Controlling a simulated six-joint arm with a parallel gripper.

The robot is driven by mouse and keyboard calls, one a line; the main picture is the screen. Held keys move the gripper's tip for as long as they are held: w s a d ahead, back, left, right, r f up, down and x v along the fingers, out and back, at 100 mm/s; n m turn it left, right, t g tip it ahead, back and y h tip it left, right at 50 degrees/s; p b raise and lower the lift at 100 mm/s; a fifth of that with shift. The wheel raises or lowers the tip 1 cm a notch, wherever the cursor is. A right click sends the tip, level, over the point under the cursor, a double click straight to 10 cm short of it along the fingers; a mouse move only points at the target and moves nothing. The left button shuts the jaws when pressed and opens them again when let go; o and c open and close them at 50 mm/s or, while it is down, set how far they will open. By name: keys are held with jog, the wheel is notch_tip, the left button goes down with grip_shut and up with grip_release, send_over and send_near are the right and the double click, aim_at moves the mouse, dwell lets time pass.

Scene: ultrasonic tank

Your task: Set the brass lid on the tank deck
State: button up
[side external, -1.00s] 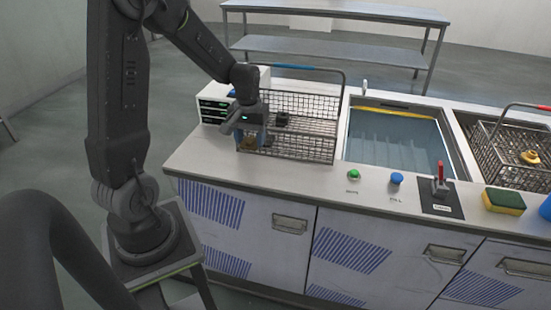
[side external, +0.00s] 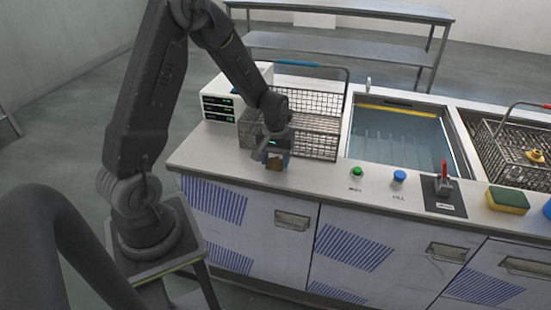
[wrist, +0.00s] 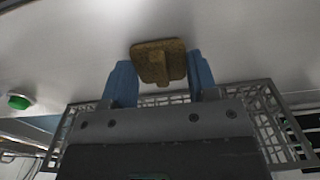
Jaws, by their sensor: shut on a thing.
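The brass lid (side external: 274,164) is a small, dull gold-brown piece with a raised grip. My gripper (side external: 274,156) is shut on it, with the lid just below the fingers in front of the wire basket. The wrist view shows the lid (wrist: 160,60) between the two blue fingers of my gripper (wrist: 160,78). The pale tank deck (side external: 222,155) lies beneath it. I cannot tell whether the lid touches the deck.
The wire basket (side external: 318,142) with a blue handle stands just behind my gripper. A white unit (side external: 222,106) is to its left. The water tank (side external: 400,135), green button (side external: 357,171) and blue button (side external: 399,176) are to the right. Front-left deck is clear.

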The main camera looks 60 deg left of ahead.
aim_at(276, 160)
jog(key=shift+f, duration=0.1)
jog(key=o, duration=1)
notch_tip(276, 160, up, 12)
jog(key=s+d+r+m+t, duration=0.2)
jog(key=s+d+r+m, duration=0.1)
jog(key=s+d, duration=0.2)
jog(key=s+d+r+m+t, duration=0.1)
jog(key=s+d+r+m, duration=0.2)
jog(key=s+d+r, duration=0.1)
jog(key=s+d+r+m+t, duration=0.2)
jog(key=s+d+r+m, duration=0.1)
jog(key=s+d, duration=0.3)
jog(key=shift+s+d+r+t, duration=0.3)
jog(key=shift+s+d+r, duration=0.1)
jog(key=shift+d+r, duration=0.3)
jog(key=shift+a, duration=0.1)
